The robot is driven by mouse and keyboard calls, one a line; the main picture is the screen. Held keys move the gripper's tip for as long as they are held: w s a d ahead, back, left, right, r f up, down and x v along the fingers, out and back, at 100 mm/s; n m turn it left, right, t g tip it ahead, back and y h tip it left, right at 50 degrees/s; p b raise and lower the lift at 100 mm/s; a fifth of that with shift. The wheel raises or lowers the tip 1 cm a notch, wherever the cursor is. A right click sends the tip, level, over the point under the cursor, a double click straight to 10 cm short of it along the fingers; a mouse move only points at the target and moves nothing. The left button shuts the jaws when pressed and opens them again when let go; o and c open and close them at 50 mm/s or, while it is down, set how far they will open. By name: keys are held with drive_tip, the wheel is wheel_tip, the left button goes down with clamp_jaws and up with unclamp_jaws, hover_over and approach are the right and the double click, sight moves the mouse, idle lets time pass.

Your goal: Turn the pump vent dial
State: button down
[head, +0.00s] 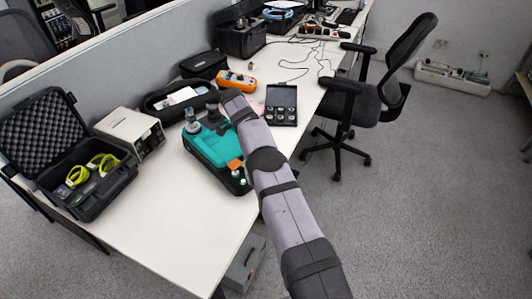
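A teal and black case-like unit (205,149) sits on the white desk near the middle of the head view. A clear or grey fitting (192,122) stands up at its back left, and a dark part shows near its back right. An orange piece (235,164) and a small green spot are at its front right edge. I cannot make out which part is the pump vent dial. My arm crosses in front of the unit's right side. My gripper cannot be made out, so its distance from the unit does not show.
An open foam-lined case (62,190) with yellow-green items and a beige instrument (130,134) stand left. An orange meter (236,80), a black pouch (180,103) and an open case of small discs (281,104) lie behind. The desk (185,225) is bare in front.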

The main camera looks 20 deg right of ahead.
idle(0.4)
drive_tip(key=c, duration=1.6)
unclamp_jaws()
drive_tip(key=shift+r, duration=0.1)
drive_tip(key=shift+r+p, duration=2.45)
drive_tip(key=shift+r, duration=2.45)
drive_tip(key=shift+a+r, duration=0.1)
